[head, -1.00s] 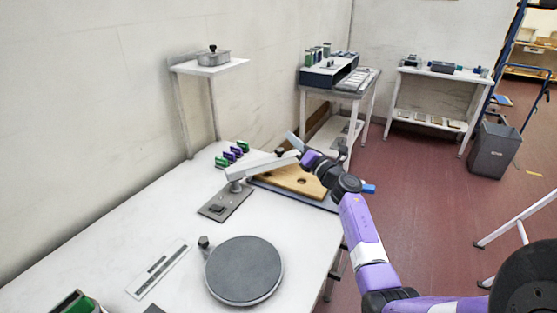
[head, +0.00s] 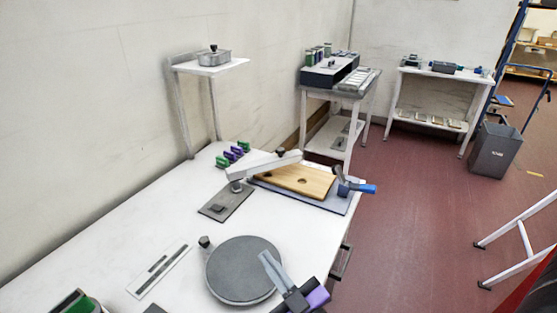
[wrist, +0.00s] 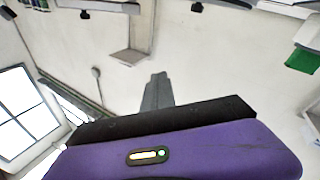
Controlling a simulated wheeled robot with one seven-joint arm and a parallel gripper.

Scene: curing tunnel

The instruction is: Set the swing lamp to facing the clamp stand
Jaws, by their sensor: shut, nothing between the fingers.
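The swing lamp appears to be the pale arm (head: 262,164) on a short post, rising from a grey base plate (head: 226,202) on the white bench. Its arm points right, over the wooden board, with a dark knob near its far end. A blue-handled clamp (head: 357,187) stands at the board's right end; I cannot tell whether this is the clamp stand. My gripper (head: 266,255) is shut and empty, over the right part of the round grey turntable, well in front of the lamp. Its fingers (wrist: 157,86) also show together in the wrist view.
The grey turntable (head: 232,270) with a side knob sits on the near bench. A wooden board (head: 295,181) lies on a blue-grey mat. Green and purple blocks (head: 232,154) stand behind the lamp. A raised shelf (head: 208,66) holds a pot. Bench surface left of the lamp is clear.

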